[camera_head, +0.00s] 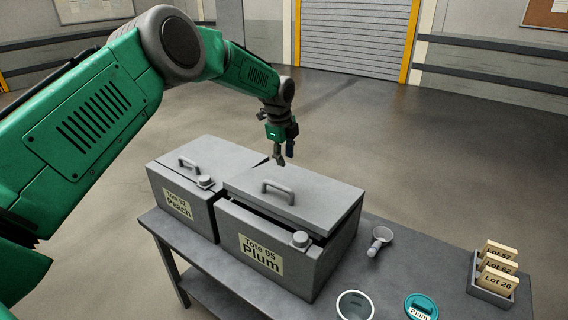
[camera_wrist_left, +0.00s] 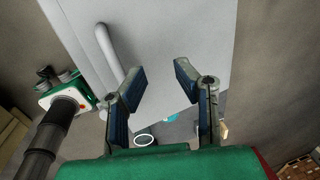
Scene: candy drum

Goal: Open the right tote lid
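The right tote (camera_head: 285,268), labelled Tote 95 Plum, stands on the grey table. Its grey lid (camera_head: 318,200) has an arched handle (camera_head: 277,188) and a dark gap under its front edge, so it sits slightly raised there. My left gripper (camera_head: 280,160) is above the lid's back edge, behind the handle. In the left wrist view the gripper (camera_wrist_left: 160,72) is open, its two fingers apart with nothing between them. The lid (camera_wrist_left: 190,30) and its handle (camera_wrist_left: 110,50) show beyond the fingers. Whether a fingertip touches the lid is unclear. My right gripper is out of view.
The left tote (camera_head: 180,205), labelled Peach, stands close beside it with its lid down. To the right lie a scoop (camera_head: 379,240), a round open container (camera_head: 355,305), a teal Plum disc (camera_head: 421,307) and a rack (camera_head: 490,288) of lot cards. Floor behind the table is clear.

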